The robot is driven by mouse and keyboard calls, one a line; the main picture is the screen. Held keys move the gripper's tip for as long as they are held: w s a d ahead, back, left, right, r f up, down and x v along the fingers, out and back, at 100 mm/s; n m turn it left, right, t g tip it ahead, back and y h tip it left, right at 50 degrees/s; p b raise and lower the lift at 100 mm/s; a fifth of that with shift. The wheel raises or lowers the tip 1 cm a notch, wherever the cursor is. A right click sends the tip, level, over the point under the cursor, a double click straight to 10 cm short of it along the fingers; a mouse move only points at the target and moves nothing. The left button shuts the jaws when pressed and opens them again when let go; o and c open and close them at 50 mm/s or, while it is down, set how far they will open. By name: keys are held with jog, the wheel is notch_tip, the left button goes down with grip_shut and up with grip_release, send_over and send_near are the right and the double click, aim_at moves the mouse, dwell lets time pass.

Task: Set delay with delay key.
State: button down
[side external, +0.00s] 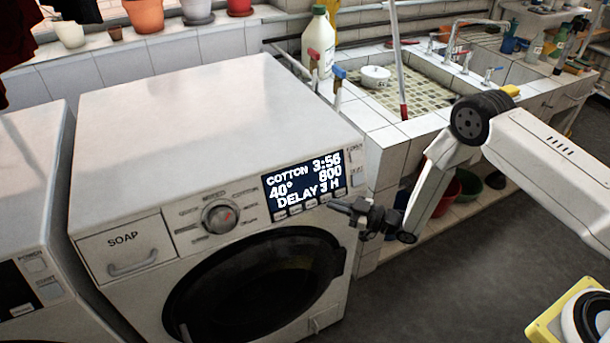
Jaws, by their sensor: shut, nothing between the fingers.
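The white washing machine (210,110) stands in the middle of the side external view. Its lit display (303,182) reads COTTON 3:56, 40°, 800 and DELAY 3 H. A row of small keys (296,208) runs under the display; their labels are too small to read, so I cannot tell which is the delay key. My gripper (334,205) is shut and empty. Its tip is just at the right end of that key row, partly covering it. I cannot tell whether it touches a key.
The round dial (220,216), soap drawer (128,248) and dark door (255,285) are on the machine's front. A tiled sink (410,85) stands behind, right.

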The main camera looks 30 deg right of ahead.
dwell(0.4)
jog(key=s, duration=0.1)
jog(key=s+r, duration=0.1)
jog(key=s, duration=0.2)
jog(key=shift+s+r, duration=0.35)
jog(key=shift+s, duration=0.05)
dwell(1.2)
jog(key=d+r+m+g+h, duration=0.4)
jog(key=d+r+m+h, duration=0.1)
jog(key=d+r+h, duration=0.35)
jog(key=s+d+r+m+g+h, duration=0.2)
jog(key=s+r+m+g, duration=0.1)
jog(key=s, duration=0.6)
jog(key=s+d+r+m+g+h, duration=0.1)
jog(key=s+d+r+m+g, duration=0.1)
jog(key=s, duration=0.7)
jog(key=shift+s+d+r+m+g+h, duration=0.25)
jog(key=shift+r+m+g+h, duration=0.2)
jog(key=shift+g, duration=0.75)
